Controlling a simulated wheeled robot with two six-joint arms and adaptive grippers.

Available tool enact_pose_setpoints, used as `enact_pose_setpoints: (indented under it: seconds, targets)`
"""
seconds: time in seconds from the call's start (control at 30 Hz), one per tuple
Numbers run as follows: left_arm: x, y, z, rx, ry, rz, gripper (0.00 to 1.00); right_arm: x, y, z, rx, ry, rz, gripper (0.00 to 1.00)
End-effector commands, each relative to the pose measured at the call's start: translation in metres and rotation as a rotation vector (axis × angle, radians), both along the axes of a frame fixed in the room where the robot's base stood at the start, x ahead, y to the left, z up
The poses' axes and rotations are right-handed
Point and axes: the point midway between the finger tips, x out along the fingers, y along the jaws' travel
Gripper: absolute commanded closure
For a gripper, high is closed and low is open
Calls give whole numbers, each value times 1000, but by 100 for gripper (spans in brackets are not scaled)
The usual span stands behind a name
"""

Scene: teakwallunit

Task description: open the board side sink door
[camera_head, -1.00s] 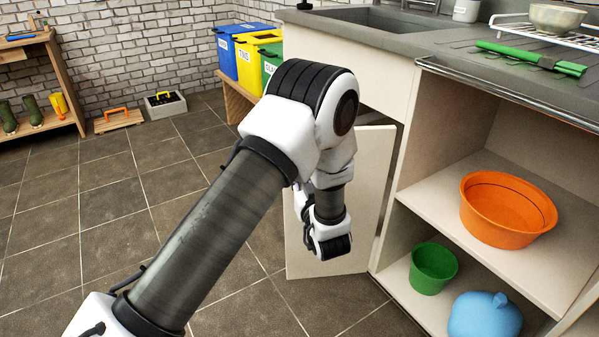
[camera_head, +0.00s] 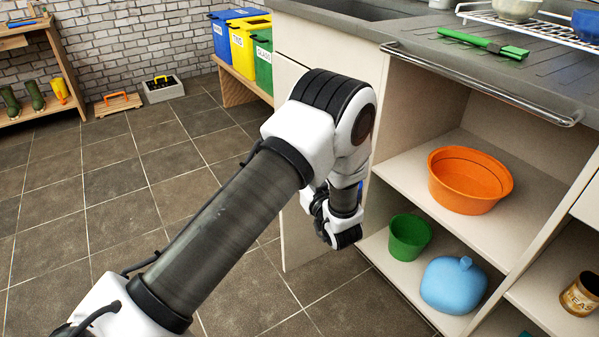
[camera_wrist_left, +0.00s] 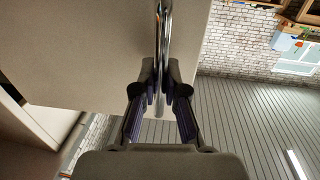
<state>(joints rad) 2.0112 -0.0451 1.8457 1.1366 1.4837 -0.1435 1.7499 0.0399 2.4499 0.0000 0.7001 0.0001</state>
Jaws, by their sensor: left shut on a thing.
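The board side sink door (camera_head: 308,248) is a cream panel, swung out to the left of the open compartment under the draining board. My left arm hides much of it in the head view. In the left wrist view, a vertical chrome bar handle (camera_wrist_left: 164,32) runs along the cream door face (camera_wrist_left: 85,50). My left gripper (camera_wrist_left: 164,78) is shut on this handle, with a finger on each side of the bar. In the head view its fingers are hidden behind my wrist. My right gripper is not in view.
An orange basin (camera_head: 470,180) sits on the upper shelf; a green pot (camera_head: 409,238) and a blue object (camera_head: 454,285) stand below. A chrome rail (camera_head: 480,85) runs along the counter edge. Colored bins (camera_head: 243,45) stand behind; the tiled floor (camera_head: 110,205) at left is clear.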

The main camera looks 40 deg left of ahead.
Motion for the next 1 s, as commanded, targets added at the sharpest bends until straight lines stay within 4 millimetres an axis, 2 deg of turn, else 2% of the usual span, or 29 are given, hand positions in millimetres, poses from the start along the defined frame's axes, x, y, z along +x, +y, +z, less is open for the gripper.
enact_pose_setpoints:
  seconds: [0.13, 0.2, 0.23, 0.57, 0.67, 0.9, 1.0]
  targets:
    - [0, 0, -1, 0, 1, 0, 100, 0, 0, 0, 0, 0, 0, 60]
    - [0, 0, -1, 0, 1, 0, 72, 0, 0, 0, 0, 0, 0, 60]
    - [0, 0, -1, 0, 1, 0, 63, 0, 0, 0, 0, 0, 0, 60]
    - [-1, -2, 0, 0, 1, -1, 63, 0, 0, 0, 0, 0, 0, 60]
    - [-5, -13, 0, 1, 2, -4, 63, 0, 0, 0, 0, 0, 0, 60]
    - [-27, -55, 0, 2, 2, -5, 63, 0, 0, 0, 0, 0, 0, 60]
    - [-33, -65, -1, 1, 2, -2, 63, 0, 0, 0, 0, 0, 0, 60]
